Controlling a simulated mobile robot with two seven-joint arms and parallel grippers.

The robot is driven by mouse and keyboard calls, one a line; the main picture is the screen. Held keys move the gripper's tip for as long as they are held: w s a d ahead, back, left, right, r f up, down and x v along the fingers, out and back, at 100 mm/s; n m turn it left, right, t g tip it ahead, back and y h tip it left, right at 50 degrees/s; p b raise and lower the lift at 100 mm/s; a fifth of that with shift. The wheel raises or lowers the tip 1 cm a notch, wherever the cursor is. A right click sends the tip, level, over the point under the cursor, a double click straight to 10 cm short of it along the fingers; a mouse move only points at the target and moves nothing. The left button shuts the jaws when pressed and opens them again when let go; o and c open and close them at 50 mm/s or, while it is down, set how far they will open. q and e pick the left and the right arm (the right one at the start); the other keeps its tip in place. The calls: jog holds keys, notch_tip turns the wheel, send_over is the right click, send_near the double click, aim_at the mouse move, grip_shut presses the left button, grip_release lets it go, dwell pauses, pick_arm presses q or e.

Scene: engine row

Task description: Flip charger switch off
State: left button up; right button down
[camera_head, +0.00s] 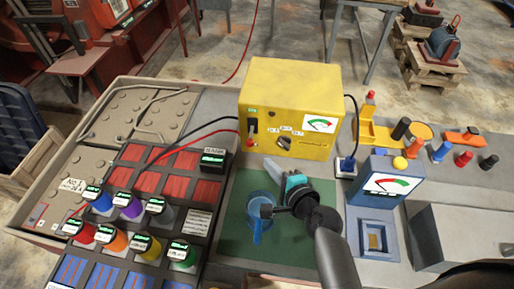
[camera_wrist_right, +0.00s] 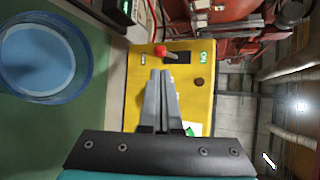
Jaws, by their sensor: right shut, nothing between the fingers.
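The yellow charger (camera_head: 270,84) stands at the back of the bench, with a gauge on its front. Its switch is a lever with a red ball (camera_wrist_right: 160,50) in a dark slot; it also shows at the left of the charger's front in the head view (camera_head: 250,129). The ball lies on the side of the slot away from the green label (camera_wrist_right: 203,57). My right gripper (camera_head: 268,163) is shut and empty in front of the charger, below the switch. In the wrist view its fingertips (camera_wrist_right: 160,74) appear close to the ball, apart from it. My left gripper is out of view.
Black and red cables run left from the charger. A blue meter (camera_head: 385,187) stands to the right. Several coloured knobs fill the panel at left.

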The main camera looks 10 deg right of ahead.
aim_at(251, 145)
jog(key=b+x, duration=0.1)
jog(key=x, duration=0.7)
jog(key=shift+w+d, duration=0.1)
jog(key=shift+w+f, duration=0.35)
jog(key=shift+w, duration=0.3)
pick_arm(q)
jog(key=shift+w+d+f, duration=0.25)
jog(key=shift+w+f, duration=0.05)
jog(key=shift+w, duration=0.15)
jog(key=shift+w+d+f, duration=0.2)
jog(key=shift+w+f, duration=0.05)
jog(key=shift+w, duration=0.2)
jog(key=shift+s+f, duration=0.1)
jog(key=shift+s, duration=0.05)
